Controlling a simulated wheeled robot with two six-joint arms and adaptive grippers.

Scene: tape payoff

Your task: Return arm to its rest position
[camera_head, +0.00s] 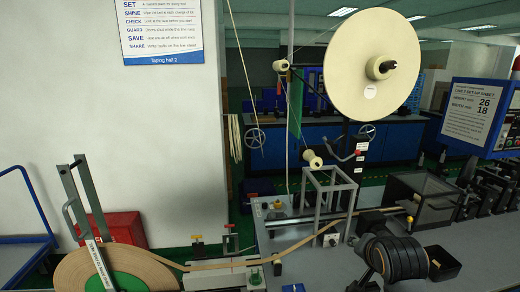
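The tape payoff has a large cream reel (372,66) at the upper centre right, with a thin strand running down to a small cream roller (312,159). At the lower left, a tan tape coil (72,272) with a green core stands under a grey bar frame (88,205). Tan tape (230,263) runs right from the coil through a grey open frame (330,190).
A blue panel (485,118) overhangs the right side. A red box (112,228) stands behind the coil. Bare bench shows at the far lower right.

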